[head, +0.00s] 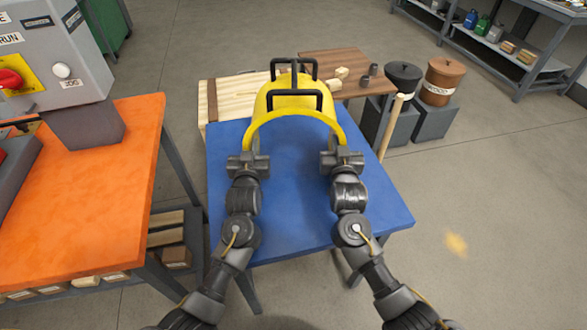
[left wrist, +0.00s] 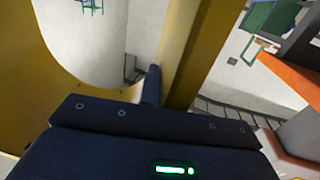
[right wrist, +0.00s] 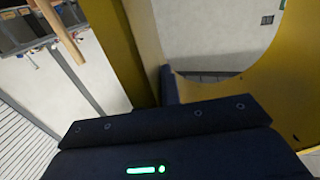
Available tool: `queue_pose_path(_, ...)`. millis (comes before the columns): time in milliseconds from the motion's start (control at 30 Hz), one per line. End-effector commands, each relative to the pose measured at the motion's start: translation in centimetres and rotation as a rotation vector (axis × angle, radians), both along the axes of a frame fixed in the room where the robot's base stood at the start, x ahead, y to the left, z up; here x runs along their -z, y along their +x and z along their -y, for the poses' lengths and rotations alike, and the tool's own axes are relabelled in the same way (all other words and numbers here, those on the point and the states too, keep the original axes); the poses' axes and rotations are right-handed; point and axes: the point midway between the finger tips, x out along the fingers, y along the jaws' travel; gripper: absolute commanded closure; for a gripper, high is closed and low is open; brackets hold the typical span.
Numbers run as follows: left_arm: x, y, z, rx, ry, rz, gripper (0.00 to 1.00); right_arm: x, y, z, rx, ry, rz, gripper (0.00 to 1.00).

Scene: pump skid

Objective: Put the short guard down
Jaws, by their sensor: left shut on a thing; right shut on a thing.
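The short guard (head: 290,104) is a yellow arched cover with two black handles on top. It is above the far part of the blue table (head: 290,215); I cannot tell whether it touches the top. My left gripper (head: 248,157) is shut on the left end of its near arch, and my right gripper (head: 341,154) is shut on the right end. The guard's yellow wall fills much of the left wrist view (left wrist: 183,55) and of the right wrist view (right wrist: 125,50). The guard's underside is hidden in the head view.
The near half of the blue table is bare. A pale wooden surface (head: 228,95) and a brown board (head: 335,62) with small parts lie behind. An orange table (head: 100,210) with a control box (head: 50,50) is at left. Bins (head: 442,80) and a pole (head: 391,125) stand right.

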Motion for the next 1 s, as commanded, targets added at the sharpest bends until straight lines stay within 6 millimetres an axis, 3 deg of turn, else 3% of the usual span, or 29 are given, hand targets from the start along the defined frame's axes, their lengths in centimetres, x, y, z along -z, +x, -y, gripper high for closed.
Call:
queue_pose_path(133,1.2,0.0,-0.1,-0.002,-0.001,0.004,1.00,1.2,0.0,0.0,0.001,0.001,0.005,1.00)
queue_pose_path(167,1.0,0.0,-0.1,-0.003,0.000,0.001,0.91,0.9,0.0,0.1,0.001,0.001,0.002,0.91)
queue_pose_path(300,0.9,0.0,-0.1,-0.002,0.000,0.000,0.73,0.9,0.0,0.0,0.001,0.000,0.001,0.73)
queue_pose_path(667,0.9,-0.5,0.0,0.000,0.000,0.000,0.73,0.9,0.0,0.0,0.000,0.000,0.000,0.73)
queue_pose_path(1000,1.0,-5.3,0.0,-0.001,-0.001,-0.002,0.73,0.9,0.0,0.0,0.000,0.000,0.000,0.73)
